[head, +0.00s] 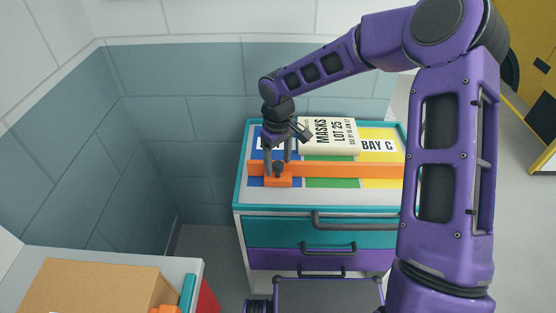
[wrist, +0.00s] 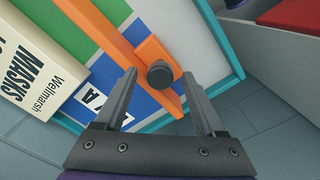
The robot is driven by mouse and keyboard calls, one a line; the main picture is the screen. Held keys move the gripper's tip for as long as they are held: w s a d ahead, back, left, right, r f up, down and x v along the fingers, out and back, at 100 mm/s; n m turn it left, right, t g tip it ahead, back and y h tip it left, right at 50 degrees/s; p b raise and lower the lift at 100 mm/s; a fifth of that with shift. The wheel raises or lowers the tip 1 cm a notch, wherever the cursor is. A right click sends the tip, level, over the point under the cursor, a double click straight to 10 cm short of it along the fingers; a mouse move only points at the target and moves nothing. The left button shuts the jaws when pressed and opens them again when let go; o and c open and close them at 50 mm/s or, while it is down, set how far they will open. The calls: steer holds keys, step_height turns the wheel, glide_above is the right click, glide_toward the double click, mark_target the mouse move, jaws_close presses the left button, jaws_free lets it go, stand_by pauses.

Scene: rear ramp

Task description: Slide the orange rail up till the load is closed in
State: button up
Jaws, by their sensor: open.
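The orange rail (head: 335,170) lies across the top of the teal-edged cart, with a dark round knob (head: 278,169) on a tab at its left end. The knob shows large in the wrist view (wrist: 160,74), beside the rail's bar (wrist: 130,48). The load, a cream package marked MASKS LOT 25 (head: 332,136), lies behind the rail; the wrist view shows a gap between them. My gripper (head: 278,153) is open and points down at the knob. Its fingers (wrist: 160,78) stand on either side of the knob, with space showing on both sides.
The cart top (head: 330,196) has blue, green and yellow bays, one labelled BAY C. Drawers with dark handles (head: 322,249) face front. Tiled walls stand behind and left. A cardboard box (head: 95,286) sits on a surface at lower left. My arm covers the cart's right side.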

jaws_close()
stand_by(0.3)
stand_by(1.1)
